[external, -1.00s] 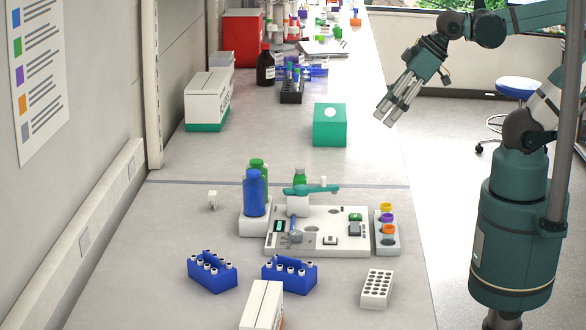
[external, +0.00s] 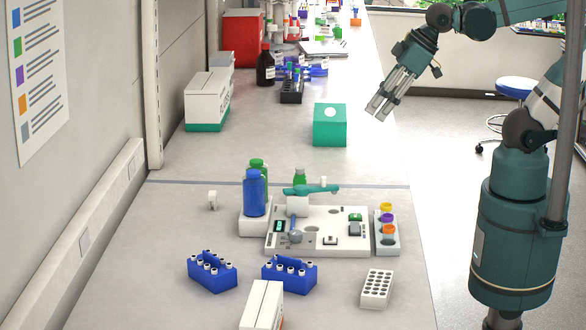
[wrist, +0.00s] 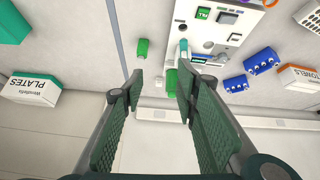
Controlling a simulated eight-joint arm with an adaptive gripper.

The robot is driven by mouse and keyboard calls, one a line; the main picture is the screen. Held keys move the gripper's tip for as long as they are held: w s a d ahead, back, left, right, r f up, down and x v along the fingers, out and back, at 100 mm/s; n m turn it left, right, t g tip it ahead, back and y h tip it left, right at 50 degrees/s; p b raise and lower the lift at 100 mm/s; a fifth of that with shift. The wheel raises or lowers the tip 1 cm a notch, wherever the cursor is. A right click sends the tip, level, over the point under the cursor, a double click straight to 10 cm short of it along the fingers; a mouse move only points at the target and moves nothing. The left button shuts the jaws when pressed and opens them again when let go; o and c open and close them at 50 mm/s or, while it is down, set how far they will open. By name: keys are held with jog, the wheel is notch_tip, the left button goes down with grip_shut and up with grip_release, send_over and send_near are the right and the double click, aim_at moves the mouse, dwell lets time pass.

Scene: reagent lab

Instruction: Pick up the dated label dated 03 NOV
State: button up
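No label with a readable date 03 NOV shows in either view; the print on the bench is too small to read. My gripper (external: 378,108) hangs in the air above the right edge of the bench, beyond and to the right of the green box, touching nothing. In the wrist view my gripper (wrist: 160,84) has its two fingers apart with nothing between them. A white device panel (external: 340,238) with a small green display stands on the near bench and also shows at the top of the wrist view (wrist: 224,40).
A green box (external: 329,128) stands on the far bench section. Blue (external: 255,193) and green bottles stand left of the panel. Two blue vial racks (external: 212,275), a white holed block (external: 377,288) and white cartons (external: 208,98) stand around.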

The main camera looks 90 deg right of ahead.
jog(key=w+r+n+g+p, duration=0.1)
jog(key=w+r+n+g, duration=0.2)
jog(key=w, duration=0.8)
jog(key=n+g+p, duration=0.3)
jog(key=n+g, duration=0.1)
jog(key=n, duration=1)
send_over(212, 193)
jog(key=f, duration=2)
jog(key=shift+s+d+f, duration=0.1)
jog(key=shift+s, duration=0.3)
jog(key=shift+w+f+n, duration=0.3)
jog(key=shift+w+f, duration=0.05)
jog(key=shift+f, duration=0.3)
jog(key=shift+f, duration=1.3)
jog(key=shift+f, duration=0.15)
